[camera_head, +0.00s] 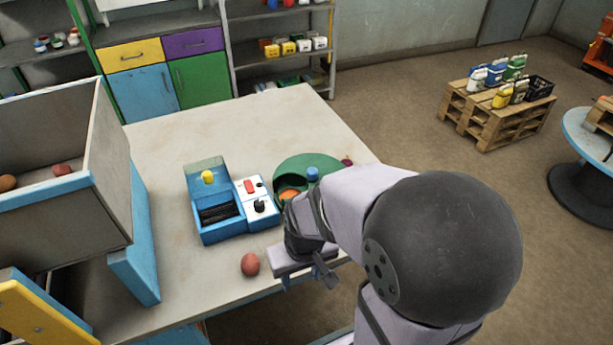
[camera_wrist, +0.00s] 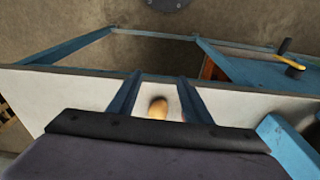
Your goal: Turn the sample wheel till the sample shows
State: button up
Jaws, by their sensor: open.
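The green sample wheel (camera_head: 318,162) lies flat on the table, with a blue knob (camera_head: 312,173) on top. Its near part is hidden behind my arm. An orange patch (camera_head: 290,194) shows at an opening on its left side. My gripper (camera_head: 309,280) is open over the table's near edge, nearer the camera than the wheel and apart from its visible part. In the wrist view the two blue fingers (camera_wrist: 159,78) stand apart, with a blurred tan lump (camera_wrist: 158,108) seen between them; I cannot tell whether they touch it.
A blue box (camera_head: 222,232) with a yellow knob and a white panel (camera_head: 257,204) stands left of the wheel. A reddish-brown lump (camera_head: 250,264) lies on the table left of my gripper. A large bin (camera_head: 110,150) stands at left. The table's back (camera_head: 260,120) is clear.

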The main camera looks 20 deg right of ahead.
aim_at(313, 171)
jog(key=w+d+t, duration=0.1)
jog(key=w, duration=0.3)
jog(key=w+d+m+t+p, duration=0.1)
jog(key=w+d+t, duration=0.1)
jog(key=w, duration=0.2)
jog(key=w+d+t+h+p, duration=0.1)
jog(key=w+d, duration=0.1)
jog(key=w, duration=0.1)
jog(key=shift+w+d+r+m+t, duration=0.2)
jog(key=shift+w+m+t, duration=0.1)
jog(key=shift+w+m, duration=0.1)
jog(key=w+d+t+p, duration=0.1)
jog(key=w+d+t, duration=0.1)
jog(key=w, duration=0.1)
jog(key=w+d+r+t+h, duration=0.1)
jog(key=w+d, duration=0.2)
jog(key=w+d+r+m+t+h+p, duration=0.1)
jog(key=w+d+t, duration=0.1)
jog(key=w+d, duration=0.1)
jog(key=shift+w+r+t+p, duration=0.1)
jog(key=shift+r+t+p, duration=0.1)
jog(key=shift+t+p, duration=0.15)
jog(key=shift+w+d+r+t+h, duration=0.35)
jog(key=shift+w+d+t+h, duration=0.05)
jog(key=shift+w+t, duration=0.25)
jog(key=shift+p+x, duration=1.65)
jog(key=shift+x, duration=1.95)
jog(key=shift+f, duration=0.1)
grip_shut()
